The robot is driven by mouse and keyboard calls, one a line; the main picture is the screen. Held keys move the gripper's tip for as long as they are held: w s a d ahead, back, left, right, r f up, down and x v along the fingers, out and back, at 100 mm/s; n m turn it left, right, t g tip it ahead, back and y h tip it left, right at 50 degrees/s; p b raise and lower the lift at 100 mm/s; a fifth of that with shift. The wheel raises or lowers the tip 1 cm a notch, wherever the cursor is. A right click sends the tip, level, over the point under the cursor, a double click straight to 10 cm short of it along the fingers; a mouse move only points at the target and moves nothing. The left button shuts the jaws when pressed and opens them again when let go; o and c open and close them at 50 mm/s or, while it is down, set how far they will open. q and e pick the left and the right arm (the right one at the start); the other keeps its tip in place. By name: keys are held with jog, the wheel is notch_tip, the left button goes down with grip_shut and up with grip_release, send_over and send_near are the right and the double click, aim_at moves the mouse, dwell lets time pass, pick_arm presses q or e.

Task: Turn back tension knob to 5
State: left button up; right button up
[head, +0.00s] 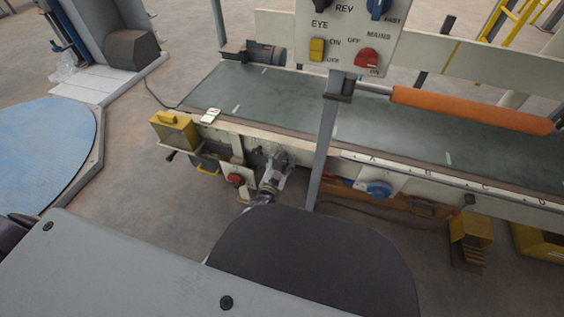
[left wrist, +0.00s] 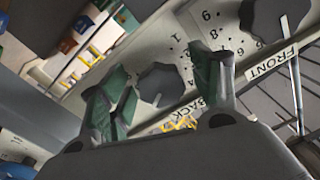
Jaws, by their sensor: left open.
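The back tension knob (left wrist: 160,84) shows in the left wrist view as a dark, lobed knob on a pale panel, beside the label BACK. Numbers ring it, partly hidden by my fingers. I cannot surely read its setting. My left gripper (left wrist: 165,66) is open, with one green-grey finger on each side of the knob. I cannot tell if either finger touches it. In the head view my left gripper (head: 279,162) is at the pale front side of the conveyor machine and hides the knob there. My right gripper is not in view.
A second dark knob (left wrist: 272,18) stands beside the label FRONT (left wrist: 272,60). A red knob (head: 235,180) is left of my gripper and a blue knob (head: 379,188) is right. A grey post (head: 325,145) holds a control box (head: 350,30) above the belt (head: 290,100).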

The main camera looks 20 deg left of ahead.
pick_arm(q)
jog(key=c, duration=1)
jog(key=shift+c, duration=0.2)
